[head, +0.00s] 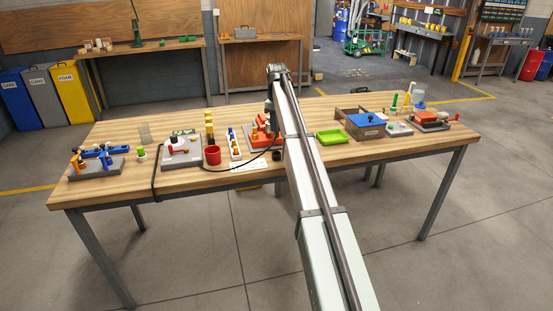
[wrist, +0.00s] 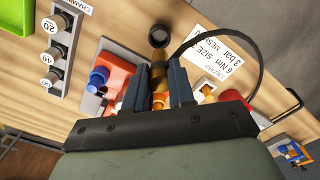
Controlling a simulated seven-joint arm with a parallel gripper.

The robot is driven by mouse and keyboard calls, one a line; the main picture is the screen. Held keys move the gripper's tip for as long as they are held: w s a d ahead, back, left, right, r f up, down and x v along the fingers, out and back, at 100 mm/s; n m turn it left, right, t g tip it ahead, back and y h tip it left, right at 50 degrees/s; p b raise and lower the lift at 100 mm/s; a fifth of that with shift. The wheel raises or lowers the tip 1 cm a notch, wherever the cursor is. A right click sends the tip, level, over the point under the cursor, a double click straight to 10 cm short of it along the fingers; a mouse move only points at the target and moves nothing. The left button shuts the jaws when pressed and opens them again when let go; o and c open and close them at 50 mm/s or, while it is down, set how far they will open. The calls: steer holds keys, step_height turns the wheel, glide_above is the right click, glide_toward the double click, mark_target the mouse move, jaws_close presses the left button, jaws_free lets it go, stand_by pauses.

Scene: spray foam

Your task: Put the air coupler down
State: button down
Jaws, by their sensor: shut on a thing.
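In the wrist view my gripper (wrist: 160,68) points down over the bench with its two dark fingers close together. It is shut on the air coupler (wrist: 159,58), a brass-brown cylindrical piece between and beyond the fingertips. A thin black hose (wrist: 225,38) loops away from it to the right. I cannot tell whether the coupler touches anything below. In the head view my arm hides most of the gripper and the coupler; the hose (head: 228,168) runs along the bench toward them from the left.
A red-orange fixture (head: 262,138) stands beside the gripper; it also shows in the wrist view (wrist: 121,69). A black ring (head: 276,156), a white card (head: 248,165), a red cup (head: 213,155) and a green tray (head: 329,135) lie nearby. The bench's front edge (head: 410,156) is close.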

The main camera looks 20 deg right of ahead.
steer(key=n, duration=0.3)
steer(key=shift+w+r, duration=0.1)
steer(key=shift+w, duration=0.15)
steer(key=n, duration=0.4)
steer(key=shift+s+n, duration=0.15)
steer(key=shift+n, duration=0.15)
steer(key=shift+f, duration=5.05)
steer(key=c, duration=1)
jaws_free()
steer(key=shift+f, duration=0.1)
steer(key=shift+o, duration=0.2)
step_height(320, 180, up, 12)
steer(key=shift+r, duration=0.15)
